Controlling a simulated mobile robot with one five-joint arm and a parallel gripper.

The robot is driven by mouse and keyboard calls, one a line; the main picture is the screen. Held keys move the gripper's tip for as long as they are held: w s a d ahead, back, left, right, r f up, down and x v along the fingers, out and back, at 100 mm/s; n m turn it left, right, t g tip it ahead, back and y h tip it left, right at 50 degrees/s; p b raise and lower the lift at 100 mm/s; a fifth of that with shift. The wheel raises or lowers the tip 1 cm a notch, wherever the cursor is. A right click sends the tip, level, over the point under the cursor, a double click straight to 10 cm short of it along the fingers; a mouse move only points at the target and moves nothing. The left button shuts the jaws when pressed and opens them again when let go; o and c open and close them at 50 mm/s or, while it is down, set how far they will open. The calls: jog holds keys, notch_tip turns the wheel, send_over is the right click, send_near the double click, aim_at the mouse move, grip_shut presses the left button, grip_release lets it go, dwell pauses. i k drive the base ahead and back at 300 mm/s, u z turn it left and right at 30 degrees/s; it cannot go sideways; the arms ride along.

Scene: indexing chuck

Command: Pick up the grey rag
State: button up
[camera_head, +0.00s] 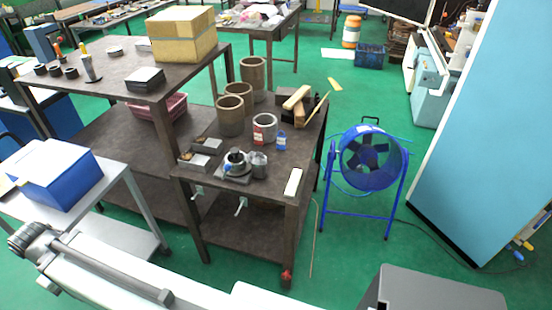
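I cannot pick out a grey rag with certainty in the head view. A small grey lumpy item (259,165) stands on the dark workbench (232,183), right beside a round metal chuck-like part (236,163); I cannot tell whether it is cloth or metal. My white arm crosses the lower left of the view, well in front of the bench. No gripper fingers can be made out.
Brown cylinders (230,116), a red-and-white can (265,129), a blue bottle (281,141) and wooden blocks (297,98) crowd the bench. A blue fan (371,160) stands right of it. A blue-and-white box (62,175) sits on a table at left. Green floor lies between.

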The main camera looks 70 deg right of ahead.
aim_at(256, 158)
jog(key=z, duration=0.2)
jog(key=i, duration=1)
jog(key=u, duration=0.05)
